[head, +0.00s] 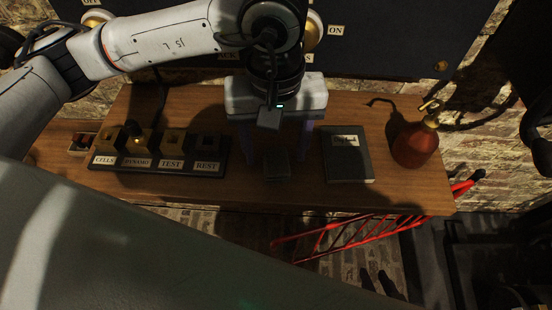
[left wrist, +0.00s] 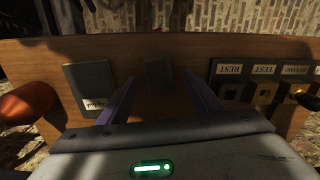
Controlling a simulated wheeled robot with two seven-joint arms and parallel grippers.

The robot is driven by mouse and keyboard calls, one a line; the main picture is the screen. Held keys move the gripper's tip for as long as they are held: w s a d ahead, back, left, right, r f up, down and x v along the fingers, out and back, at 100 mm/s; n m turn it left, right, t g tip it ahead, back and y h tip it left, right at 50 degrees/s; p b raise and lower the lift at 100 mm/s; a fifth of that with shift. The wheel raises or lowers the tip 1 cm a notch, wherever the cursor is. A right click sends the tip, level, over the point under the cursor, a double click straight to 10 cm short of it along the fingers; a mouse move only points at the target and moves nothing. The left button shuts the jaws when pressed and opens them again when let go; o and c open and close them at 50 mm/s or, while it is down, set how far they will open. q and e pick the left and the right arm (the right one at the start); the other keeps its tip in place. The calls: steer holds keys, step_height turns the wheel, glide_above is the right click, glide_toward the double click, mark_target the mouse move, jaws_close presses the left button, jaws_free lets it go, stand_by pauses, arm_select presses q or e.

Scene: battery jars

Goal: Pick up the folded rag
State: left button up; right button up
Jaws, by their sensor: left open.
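The folded rag appears to be the small dark square (head: 276,165) lying on the wooden bench near its front edge. It also shows in the left wrist view (left wrist: 160,80), ahead of the fingers. My left gripper (head: 276,154) is open and points down over the bench. Its two fingers stand apart, one on each side of the dark square; contact is not visible. In the left wrist view the fingers (left wrist: 158,88) are empty and well spread. My right gripper's jaws are not visible.
A switch row (head: 158,152) labelled CELLS, DYNAMO, TEST and REST is left of the gripper. A dark labelled book or plate (head: 347,155) and a red-brown oil can (head: 415,145) are right. A dark panel (head: 390,40) stands behind. A red lattice frame (head: 350,236) lies below the bench's front edge.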

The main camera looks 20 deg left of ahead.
mark_target(276, 161)
arm_select(q)
step_height(276, 161, down, 2)
steer(key=shift+c, duration=0.2)
steer(key=c, duration=1.1)
steer(key=shift+r, duration=0.1)
step_height(276, 161, up, 10)
steer(key=shift+b, duration=0.4)
